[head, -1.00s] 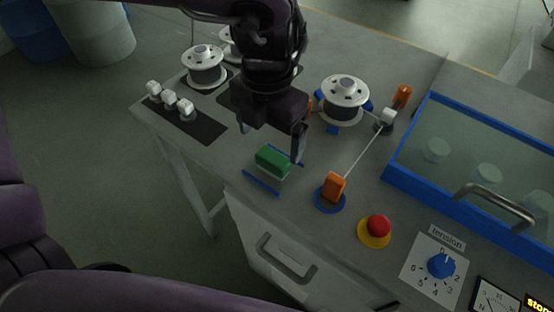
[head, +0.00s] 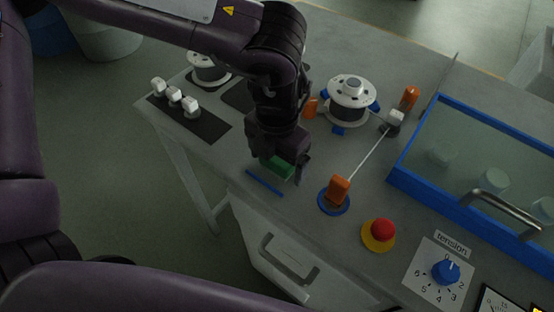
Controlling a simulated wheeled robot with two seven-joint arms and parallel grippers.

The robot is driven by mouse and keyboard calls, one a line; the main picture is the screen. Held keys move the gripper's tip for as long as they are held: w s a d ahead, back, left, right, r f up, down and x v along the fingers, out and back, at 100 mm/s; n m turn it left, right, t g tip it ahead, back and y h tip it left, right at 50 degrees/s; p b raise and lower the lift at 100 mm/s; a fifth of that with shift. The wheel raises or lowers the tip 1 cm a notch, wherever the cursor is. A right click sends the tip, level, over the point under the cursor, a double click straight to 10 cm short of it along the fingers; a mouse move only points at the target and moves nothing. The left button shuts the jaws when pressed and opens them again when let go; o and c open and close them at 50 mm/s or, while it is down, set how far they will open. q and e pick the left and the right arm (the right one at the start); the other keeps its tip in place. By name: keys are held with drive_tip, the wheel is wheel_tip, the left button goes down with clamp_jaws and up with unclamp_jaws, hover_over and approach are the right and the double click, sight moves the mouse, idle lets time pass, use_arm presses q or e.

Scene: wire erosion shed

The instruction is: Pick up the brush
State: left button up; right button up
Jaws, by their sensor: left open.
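The brush appears as a green block (head: 277,171) near the front edge of the bench, beside a blue line on the bench top. My left gripper (head: 281,163) points down directly over it and hides its upper part. The gripper is open. One finger shows to the right of the green block; the other is hidden. I cannot tell whether the fingers touch it. My right gripper is not in view.
To the right are an orange post (head: 338,190), a red button (head: 382,230) and a blue dial (head: 445,271). A wire spool (head: 350,100) stands behind. White blocks (head: 175,96) sit on a dark strip at left. A blue-framed glass cover (head: 470,160) fills the right.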

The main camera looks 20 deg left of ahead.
use_arm(q)
drive_tip(key=c, duration=1.1)
wheel_tip(320, 180, up, 20)
drive_tip(key=shift+r+p, duration=0.1)
drive_tip(key=shift+p, duration=0.5)
drive_tip(key=shift+w, duration=0.1)
drive_tip(key=shift+o, duration=1.3)
drive_tip(key=shift+c, duration=0.6)
